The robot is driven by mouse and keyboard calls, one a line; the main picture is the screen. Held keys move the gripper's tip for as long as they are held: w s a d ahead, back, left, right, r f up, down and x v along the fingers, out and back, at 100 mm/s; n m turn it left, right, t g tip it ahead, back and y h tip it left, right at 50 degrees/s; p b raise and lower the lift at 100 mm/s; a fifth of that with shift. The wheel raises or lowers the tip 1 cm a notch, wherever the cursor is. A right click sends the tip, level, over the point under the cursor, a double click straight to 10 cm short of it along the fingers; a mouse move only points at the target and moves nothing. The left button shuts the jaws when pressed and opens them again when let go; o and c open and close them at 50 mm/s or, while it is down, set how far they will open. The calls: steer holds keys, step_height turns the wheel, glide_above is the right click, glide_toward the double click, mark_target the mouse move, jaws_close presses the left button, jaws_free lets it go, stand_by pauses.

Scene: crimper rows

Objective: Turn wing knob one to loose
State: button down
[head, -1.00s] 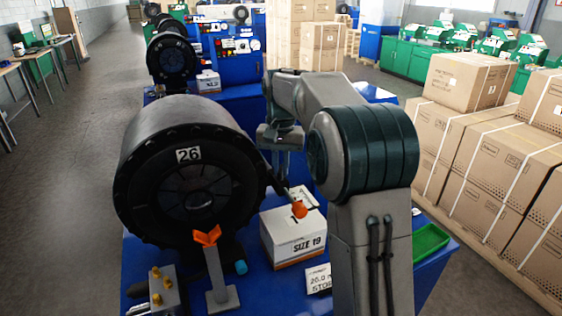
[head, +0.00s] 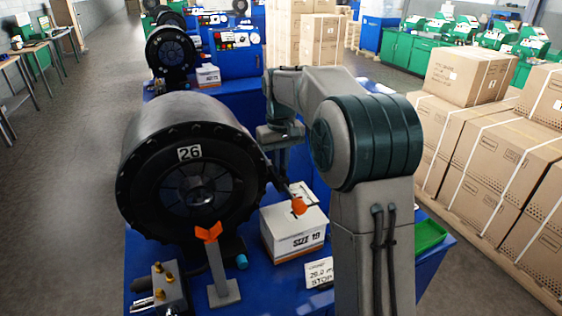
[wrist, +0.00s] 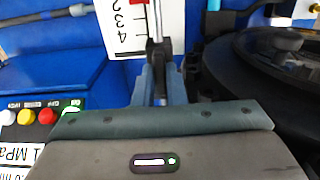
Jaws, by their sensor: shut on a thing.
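My gripper (wrist: 157,48) is shut on a thin dark piece at the top middle of the wrist view. It lies in front of a white scale plate (wrist: 125,28) with upside-down numbers. My fingers hide most of the held piece, so its wings and turn angle cannot be told. In the head view, my gripper hangs just right of the black crimper drum (head: 178,185) marked 26, and its fingertips are hidden. An orange wing-shaped piece (head: 208,233) stands on a grey post in front of the drum, apart from my gripper.
A small block with brass fittings (head: 163,285) and a green tray (head: 429,235) are on the blue bench. Coloured buttons (wrist: 46,116) show left in the wrist view. Cartons stand right.

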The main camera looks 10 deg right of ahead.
steer(key=shift+r, duration=0.1)
steer(key=c, duration=1.5)
jaws_free()
step_height(320, 180, up, 14)
steer(key=shift+f, duration=0.15)
steer(key=shift+s, duration=0.1)
steer(key=s+f+t, duration=0.1)
steer(key=s+f, duration=0.5)
steer(key=s, duration=0.4)
steer(key=s+f+m+t+b, duration=0.1)
steer(key=s+f, duration=0.5)
steer(key=s, duration=0.3)
steer(key=s+d+f+m+t+b, duration=0.1)
steer(key=s+f, duration=0.5)
steer(key=s, duration=0.4)
steer(key=shift+s+t, duration=0.35)
steer(key=shift+t, duration=0.05)
